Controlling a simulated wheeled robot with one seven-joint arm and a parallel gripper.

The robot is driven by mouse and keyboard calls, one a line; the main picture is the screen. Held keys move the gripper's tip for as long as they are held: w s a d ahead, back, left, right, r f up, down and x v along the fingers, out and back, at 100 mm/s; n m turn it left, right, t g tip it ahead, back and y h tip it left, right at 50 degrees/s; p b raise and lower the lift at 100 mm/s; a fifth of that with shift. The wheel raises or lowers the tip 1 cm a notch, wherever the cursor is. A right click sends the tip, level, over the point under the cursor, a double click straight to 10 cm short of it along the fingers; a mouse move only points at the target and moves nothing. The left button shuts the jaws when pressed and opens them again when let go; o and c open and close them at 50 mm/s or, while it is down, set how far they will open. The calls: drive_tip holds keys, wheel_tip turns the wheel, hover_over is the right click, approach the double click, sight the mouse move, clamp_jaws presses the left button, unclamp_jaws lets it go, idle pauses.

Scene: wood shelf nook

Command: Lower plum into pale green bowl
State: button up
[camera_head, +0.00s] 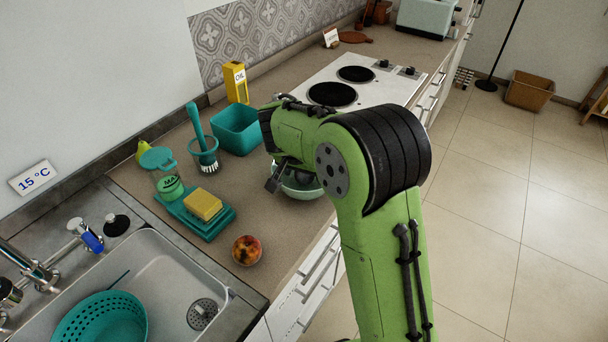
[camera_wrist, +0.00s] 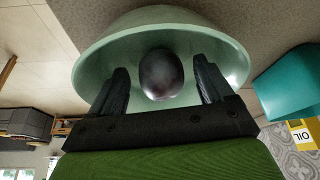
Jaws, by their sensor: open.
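The pale green bowl (camera_head: 302,193) stands on the counter near its front edge, partly hidden behind my arm in the head view. It fills the upper middle of the wrist view (camera_wrist: 160,18). The dark, glossy plum (camera_wrist: 160,78) is inside the bowl's outline, between my fingers. My gripper (camera_wrist: 160,66) is open, with a visible gap between each finger and the plum. The fingers reach into the bowl's opening. Whether the plum touches the bowl's bottom cannot be seen. In the head view, my arm hides most of the gripper and plum.
A teal bin (camera_head: 237,130) and a yellow oil box (camera_head: 235,82) stand behind the bowl. A cooktop (camera_head: 355,90) is beyond the bowl. The sink is at lower left.

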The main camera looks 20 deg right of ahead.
drive_tip(key=shift+r, duration=0.1)
drive_tip(key=p+v, duration=0.5)
drive_tip(key=v, duration=1)
drive_tip(key=s+d+r+n, duration=0.2)
drive_tip(key=s+d+r, duration=0.15)
drive_tip(key=s, duration=0.25)
drive_tip(key=s+f+n+t+y+p, duration=0.1)
drive_tip(key=s+n, duration=0.4)
drive_tip(key=s, duration=1.4)
drive_tip(key=shift+s+t+y+p, duration=0.15)
drive_tip(key=shift+t+y+p, duration=0.35)
drive_tip(key=shift+y, duration=0.4)
drive_tip(key=shift+d, duration=0.15)
